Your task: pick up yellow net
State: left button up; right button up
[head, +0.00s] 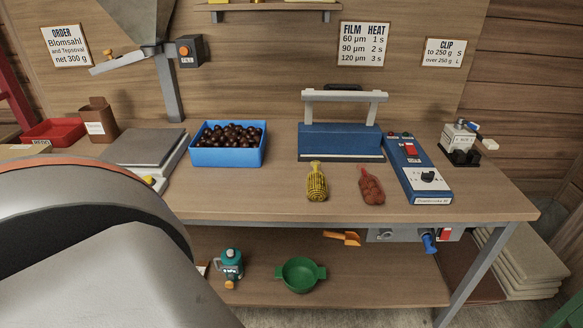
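A yellow net (317,184) lies on the wooden bench top, in front of the blue sealing machine, near the middle of the head view. It looks filled, with a narrow neck pointing to the back. A red net (371,187) with brown contents lies to its right, a little apart from it. Neither of my grippers shows in the head view. A large grey and dark curved part of my own body covers the lower left of the view and hides the floor and bench corner there.
A blue crate of chestnuts (228,155), a scale (147,147) and the blue sealer (340,143) stand along the bench (260,202). A blue control box (417,170) is right of the red net. A green colander (299,275) sits on the lower shelf. Bench space before the nets is clear.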

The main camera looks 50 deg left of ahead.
aim_at(316, 182)
jog(key=i+l+u, duration=0.15)
jog(key=l+u, duration=0.2)
jog(key=u, duration=0.15)
jog(key=l+u, duration=0.35)
jog(key=u, duration=0.15)
jog(key=i, duration=0.05)
